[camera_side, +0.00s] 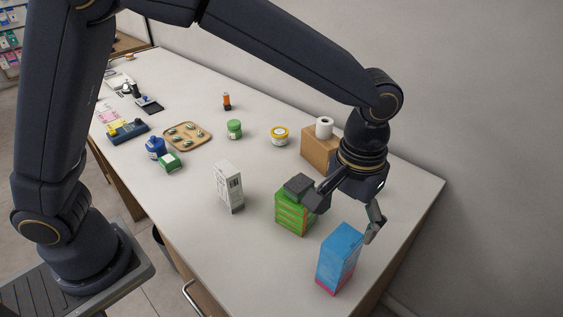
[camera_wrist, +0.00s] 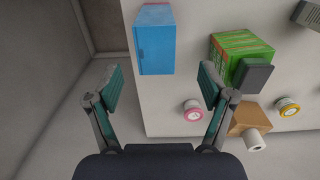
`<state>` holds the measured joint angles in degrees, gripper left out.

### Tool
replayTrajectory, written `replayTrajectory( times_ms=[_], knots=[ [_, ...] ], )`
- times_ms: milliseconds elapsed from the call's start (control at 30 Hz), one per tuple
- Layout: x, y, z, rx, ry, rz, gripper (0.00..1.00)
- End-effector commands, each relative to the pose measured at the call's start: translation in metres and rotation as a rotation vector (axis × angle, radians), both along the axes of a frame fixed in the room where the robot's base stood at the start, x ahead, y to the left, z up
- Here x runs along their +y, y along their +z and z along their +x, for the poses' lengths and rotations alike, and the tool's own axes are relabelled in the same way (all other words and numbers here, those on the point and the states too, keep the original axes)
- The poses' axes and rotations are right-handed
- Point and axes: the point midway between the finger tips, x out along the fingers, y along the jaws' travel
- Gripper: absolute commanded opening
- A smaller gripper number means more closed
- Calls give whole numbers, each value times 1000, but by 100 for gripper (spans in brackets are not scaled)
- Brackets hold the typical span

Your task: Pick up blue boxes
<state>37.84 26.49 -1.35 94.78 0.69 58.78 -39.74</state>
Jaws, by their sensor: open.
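A blue box (camera_side: 340,257) with a pink lower edge stands upright near the right front end of the counter in the side view. It also shows at the top of the wrist view (camera_wrist: 155,47). My gripper (camera_side: 345,212) is open and empty, with its fingers spread above the counter. One finger is close to the top of the blue box in the side view; I cannot tell whether they touch. In the wrist view the blue box lies ahead of my open fingertips (camera_wrist: 160,85), not between them.
A green box (camera_side: 294,212) with a grey item on it stands left of the blue box. A white box (camera_side: 228,187) is farther left. A cardboard box (camera_side: 317,149) with a white roll stands behind my gripper. A pink-labelled jar (camera_wrist: 193,110) shows in the wrist view.

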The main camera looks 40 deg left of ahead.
Motion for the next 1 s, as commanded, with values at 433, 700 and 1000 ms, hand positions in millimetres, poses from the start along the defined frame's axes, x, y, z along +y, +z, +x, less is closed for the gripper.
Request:
replayTrajectory(
  times_ms=[433,700,1000],
  knots=[
    [-2,-56,-1,2,1,2,81],
    [-5,-90,-1,0,2,0,81],
    [-6,-91,0,-1,1,-1,75]
  ],
)
